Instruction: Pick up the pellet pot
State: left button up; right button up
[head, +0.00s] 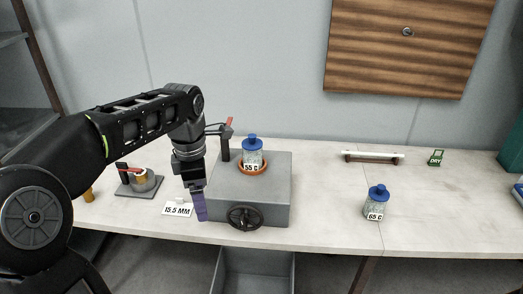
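Two clear jars with blue lids and pale contents are in the head view. One jar labelled 55 C (253,156) stands upright in an orange-brown dish (264,171) on a grey machine block. The other jar, labelled 65 C (376,204), stands upright on the bench at the right. A small grey pot with brown on it (146,180) sits on a dark plate at the left. I cannot tell which is the pellet pot. My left gripper (201,207) points down beside the block's left side, apart from both jars. Its purple tip is seen edge-on, so its opening is unclear. My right gripper is out of view.
The grey block (278,193) has a dark handwheel (244,217) in front and a red-tipped lever (226,130) behind. A 15.5 MM card (177,209) lies left of my gripper. A white rod (372,154) rests on a brown stand. Bench between block and 65 C jar is clear.

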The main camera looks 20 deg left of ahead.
aim_at(252, 161)
jog(key=i, duration=1)
